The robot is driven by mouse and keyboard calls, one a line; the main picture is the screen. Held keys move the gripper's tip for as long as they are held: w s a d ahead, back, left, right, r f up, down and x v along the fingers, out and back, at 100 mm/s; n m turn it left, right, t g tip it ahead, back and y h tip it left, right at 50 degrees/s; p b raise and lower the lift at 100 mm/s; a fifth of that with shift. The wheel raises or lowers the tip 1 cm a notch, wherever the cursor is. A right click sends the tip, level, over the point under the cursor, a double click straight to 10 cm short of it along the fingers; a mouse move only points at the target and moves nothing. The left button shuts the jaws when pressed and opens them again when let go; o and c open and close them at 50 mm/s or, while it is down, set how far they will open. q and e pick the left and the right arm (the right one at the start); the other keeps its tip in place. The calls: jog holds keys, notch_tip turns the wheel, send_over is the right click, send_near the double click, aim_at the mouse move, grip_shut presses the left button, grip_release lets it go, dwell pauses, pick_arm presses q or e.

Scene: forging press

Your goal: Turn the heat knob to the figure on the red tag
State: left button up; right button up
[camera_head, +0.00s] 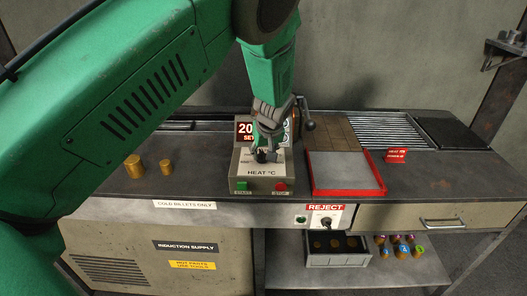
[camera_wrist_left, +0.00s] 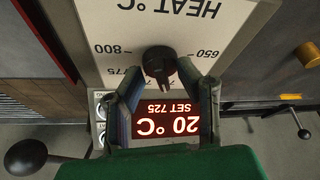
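The heat knob (camera_wrist_left: 159,65) is black and sits on the white HEAT °C plate (camera_wrist_left: 205,40). In the wrist view, which is upside down, the scale shows 650, 775 and 800; other marks are hidden. The display (camera_wrist_left: 168,122) reads 20 °C, SET 725. My left gripper (camera_wrist_left: 168,80) is open, its fingers apart on either side of the knob, with gaps visible; contact is unclear. In the head view the left gripper (camera_head: 265,148) points down over the control box (camera_head: 241,171). A small red tag (camera_head: 397,155) stands on the bench; its figure is too small to read.
Green and red buttons (camera_head: 281,187) are on the box front. A red-rimmed tray (camera_head: 378,191) stands right of the box, with a grate (camera_head: 383,128) behind. Two brass billets (camera_head: 134,166) stand at left. A lever with a black ball (camera_head: 309,126) rises beside the box.

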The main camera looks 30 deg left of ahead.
pick_arm(q)
jog(key=shift+r, duration=0.45)
jog(key=v, duration=1.1)
jog(key=shift+d, duration=0.25)
jog(key=shift+a+f, duration=0.1)
jog(key=shift+f, duration=0.05)
